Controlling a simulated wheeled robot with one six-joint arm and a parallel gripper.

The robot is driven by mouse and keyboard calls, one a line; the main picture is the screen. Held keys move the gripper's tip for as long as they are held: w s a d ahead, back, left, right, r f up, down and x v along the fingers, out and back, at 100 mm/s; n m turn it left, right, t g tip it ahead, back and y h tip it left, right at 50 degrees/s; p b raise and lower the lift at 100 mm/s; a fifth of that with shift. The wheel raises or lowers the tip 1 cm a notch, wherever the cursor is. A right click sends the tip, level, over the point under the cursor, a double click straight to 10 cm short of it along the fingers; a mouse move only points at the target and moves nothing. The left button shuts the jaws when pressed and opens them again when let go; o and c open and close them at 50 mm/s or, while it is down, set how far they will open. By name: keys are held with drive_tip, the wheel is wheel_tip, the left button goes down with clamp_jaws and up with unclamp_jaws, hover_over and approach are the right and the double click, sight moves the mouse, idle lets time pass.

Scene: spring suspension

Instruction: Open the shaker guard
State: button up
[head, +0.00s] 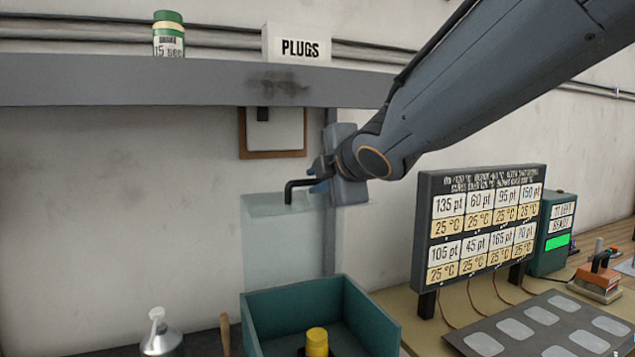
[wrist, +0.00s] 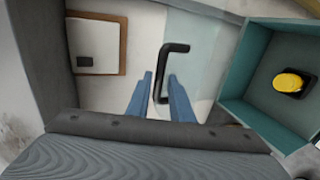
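The shaker guard (head: 285,240) is a clear, pale panel standing upright above a teal box in the head view. It also shows in the wrist view (wrist: 205,45). Its black bent handle (head: 292,188) sits at the panel's top edge; in the wrist view the handle (wrist: 162,70) lies between my two blue fingers. My gripper (head: 318,186) is at the handle, partly hidden by its own body. In the wrist view my gripper (wrist: 160,76) is open, with a gap showing on each side of the bar. I cannot tell how deep the bar sits between the fingers.
The teal box (head: 280,297) holds a yellow-topped part (head: 317,342). A grey shelf (head: 180,82) runs above, with a brown-framed panel (head: 272,133) under it. A display board (head: 480,225) stands to the right. A white-topped bottle (head: 160,335) is at lower left.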

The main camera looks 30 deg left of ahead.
drive_tip(key=v, duration=0.4)
drive_tip(key=shift+p, duration=0.3)
drive_tip(key=w+d+f+m+g+h+b, duration=0.1)
drive_tip(key=w+d+f+m+h, duration=0.25)
drive_tip(key=d+f+m, duration=0.6)
drive_tip(key=w+d+f+m+h+b, duration=0.15)
drive_tip(key=d+f+m+h, duration=0.35)
drive_tip(key=d+f, duration=1)
drive_tip(key=s+d+f+m+g+h+b, duration=0.1)
drive_tip(key=s+d+f+m+g, duration=0.2)
drive_tip(key=s+d+f+m, duration=0.3)
drive_tip(key=s+d+f+m+g+h+b, duration=0.1)
drive_tip(key=s+d+f+m+g, duration=0.2)
drive_tip(key=s+d+f+m, duration=0.4)
drive_tip(key=s+d+f, duration=0.2)
drive_tip(key=d+f, duration=0.1)
drive_tip(key=d, duration=0.5)
drive_tip(key=shift+s+d+g, duration=0.2)
drive_tip(key=shift+d+g, duration=0.05)
drive_tip(key=shift+g, duration=0.15)
